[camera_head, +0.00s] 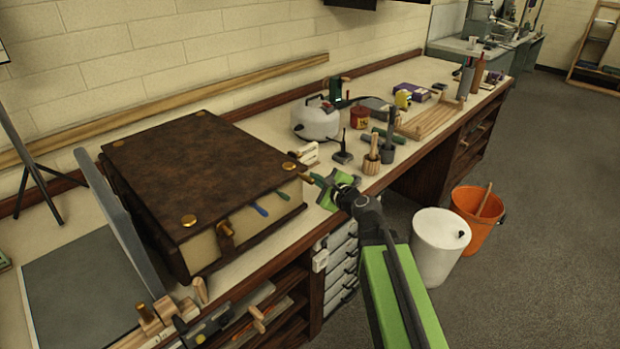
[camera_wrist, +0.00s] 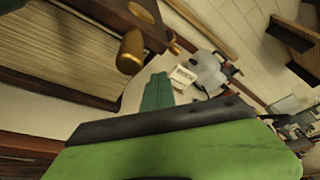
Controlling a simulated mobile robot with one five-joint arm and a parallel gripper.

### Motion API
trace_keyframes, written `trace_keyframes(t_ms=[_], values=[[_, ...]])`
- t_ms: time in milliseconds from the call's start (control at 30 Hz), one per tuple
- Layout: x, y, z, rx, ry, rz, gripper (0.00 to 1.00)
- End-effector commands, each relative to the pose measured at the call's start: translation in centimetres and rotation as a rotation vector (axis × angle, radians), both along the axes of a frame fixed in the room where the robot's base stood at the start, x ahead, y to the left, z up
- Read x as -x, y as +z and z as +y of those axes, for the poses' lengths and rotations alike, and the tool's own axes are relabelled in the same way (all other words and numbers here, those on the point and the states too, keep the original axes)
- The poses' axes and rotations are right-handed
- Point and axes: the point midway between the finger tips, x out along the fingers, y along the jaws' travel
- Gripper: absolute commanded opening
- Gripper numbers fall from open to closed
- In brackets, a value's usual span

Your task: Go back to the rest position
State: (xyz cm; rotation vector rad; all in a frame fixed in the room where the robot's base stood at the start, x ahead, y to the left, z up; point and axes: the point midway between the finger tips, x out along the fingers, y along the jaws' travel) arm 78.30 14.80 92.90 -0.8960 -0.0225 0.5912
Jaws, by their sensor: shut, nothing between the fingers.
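My gripper (camera_head: 319,181) is at the front edge of the workbench, just right of a large brown book-like case (camera_head: 205,165) with brass fittings. Its dark green fingers point left toward a brass clasp on the case; I cannot tell whether they touch it. In the wrist view the green fingers (camera_wrist: 158,92) are together with nothing held, and the brass clasp (camera_wrist: 131,52) stands close to their left. My green and black arm reaches up from the lower right in the head view.
A white bin (camera_head: 437,250) and an orange bucket (camera_head: 478,219) stand on the floor. Open floor lies at the right.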

Motion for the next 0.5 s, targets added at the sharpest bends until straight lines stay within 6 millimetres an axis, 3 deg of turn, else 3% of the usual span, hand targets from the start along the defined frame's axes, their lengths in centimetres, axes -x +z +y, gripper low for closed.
trace_keyframes(t_ms=[167, 367, 500], values=[[0.0, 0.4, 0.1, 0.000, 0.000, 0.000, 0.00], [-0.1, 4.6, -1.2, 0.023, -0.015, 0.000, 0.00], [1.7, 4.8, -1.8, 0.285, 0.101, 0.029, 0.00]])
